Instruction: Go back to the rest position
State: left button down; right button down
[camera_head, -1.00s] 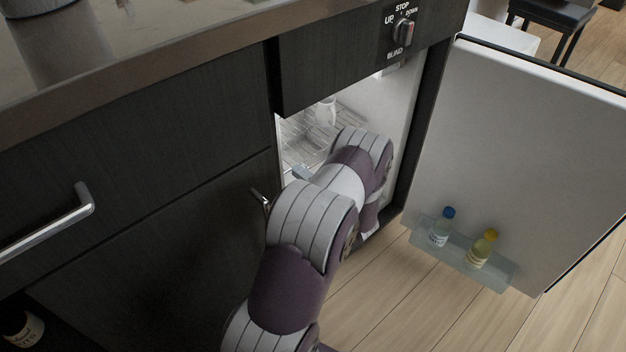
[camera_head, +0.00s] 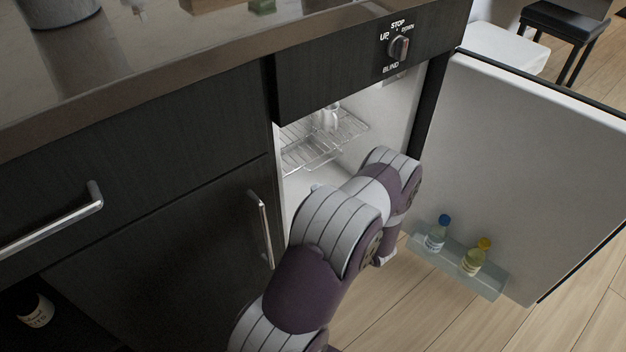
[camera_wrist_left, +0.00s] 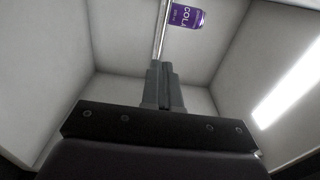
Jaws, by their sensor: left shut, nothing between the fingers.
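My left arm (camera_head: 330,235) reaches from the bottom of the head view to the open fridge, and its forearm hides most of its gripper there. In the left wrist view my left gripper (camera_wrist_left: 163,72) is shut with nothing between its fingers. It points into the white fridge interior (camera_wrist_left: 120,45). A purple can (camera_wrist_left: 186,16) is beyond the fingertips, apart from them, beside a thin metal rod of the rack. My right gripper is in neither view.
The fridge door (camera_head: 520,150) stands wide open at the right, with two small bottles in its shelf (camera_head: 480,278). A wire rack (camera_head: 325,140) holds a white item. The dark cabinet (camera_head: 150,260) with metal handles is close on the left. The countertop (camera_head: 180,45) edge is above.

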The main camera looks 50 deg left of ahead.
pick_arm(q)
jog(key=w+d+f+n+t+h+p, duration=0.1)
jog(key=w+d+f+n+h+p, duration=0.1)
jog(key=d+f+h, duration=0.35)
jog(key=w+d+f+n+t+h+p, duration=0.1)
jog(key=d+f+t+h, duration=0.15)
jog(key=d+h, duration=0.55)
jog(key=s+d+r+g+h+p, duration=0.2)
jog(key=s+d+r, duration=0.2)
jog(key=d+r, duration=0.3)
jog(key=s+d+r+g+h+p, duration=0.1)
jog(key=s+d+r+g+h, duration=0.2)
jog(key=s+d+r, duration=0.35)
jog(key=s+r+m+p, duration=0.2)
jog(key=s+r, duration=0.2)
jog(key=r, duration=0.6)
notch_tip(320, 180, up, 44)
jog(key=w+t+p, duration=0.1)
jog(key=p, duration=3.8)
jog(key=shift+w+d+f, duration=0.15)
jog(key=shift+d+f, duration=0.05)
jog(key=shift+f, duration=0.05)
